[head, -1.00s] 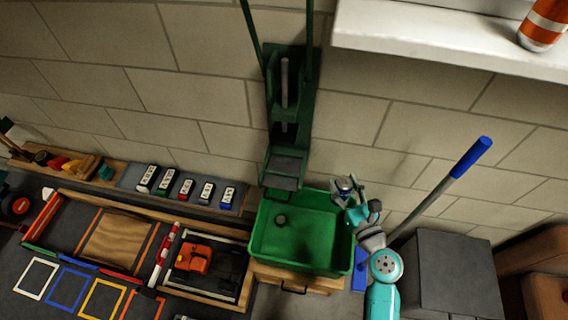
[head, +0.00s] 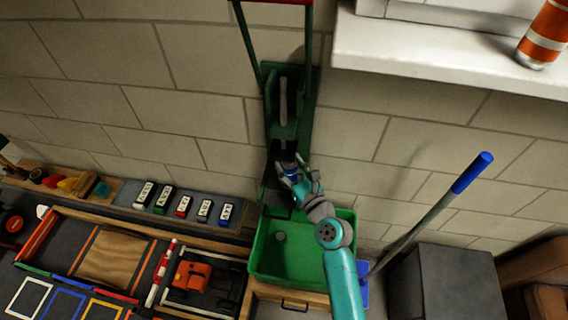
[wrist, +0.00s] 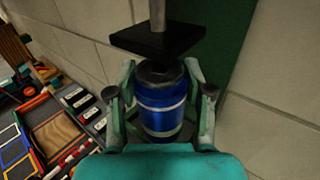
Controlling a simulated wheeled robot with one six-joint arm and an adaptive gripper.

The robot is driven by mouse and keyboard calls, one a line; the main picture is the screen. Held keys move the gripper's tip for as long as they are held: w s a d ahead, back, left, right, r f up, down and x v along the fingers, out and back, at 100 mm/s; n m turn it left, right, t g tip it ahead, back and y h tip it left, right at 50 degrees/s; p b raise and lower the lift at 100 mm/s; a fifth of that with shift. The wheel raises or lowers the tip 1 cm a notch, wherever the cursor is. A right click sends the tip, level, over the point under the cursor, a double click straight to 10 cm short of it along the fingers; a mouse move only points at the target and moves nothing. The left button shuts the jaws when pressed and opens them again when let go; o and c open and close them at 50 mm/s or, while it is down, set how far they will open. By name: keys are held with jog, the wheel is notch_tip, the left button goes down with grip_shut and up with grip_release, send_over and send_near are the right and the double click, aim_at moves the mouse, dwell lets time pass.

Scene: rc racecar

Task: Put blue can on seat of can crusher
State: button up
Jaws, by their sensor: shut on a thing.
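The blue can (wrist: 162,108), with silver bands and a dark top, stands between the fingers of my gripper (wrist: 162,110) in the wrist view. My gripper is shut on it. In the head view my gripper (head: 288,172) and the can are in front of the lower part of the green can crusher (head: 290,100) on the wall. The crusher's dark press plate (wrist: 158,42) is just above and beyond the can in the wrist view. The crusher's seat is largely hidden behind my gripper, so I cannot tell whether the can touches it.
A green bin (head: 300,262) stands below the crusher on a wooden drawer box. A blue-handled pole (head: 440,205) leans at the right. A white shelf (head: 440,60) with an orange can (head: 545,35) is at upper right. Workbench items fill the left.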

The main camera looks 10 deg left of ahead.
jog(key=x, duration=0.3)
jog(key=shift+w+a, duration=0.15)
jog(key=shift+w, duration=0.1)
jog(key=shift+f, duration=1.75)
jog(key=shift+f, duration=0.15)
jog(key=o, duration=0.8)
jog(key=shift+o, duration=0.2)
jog(key=v, duration=1.2)
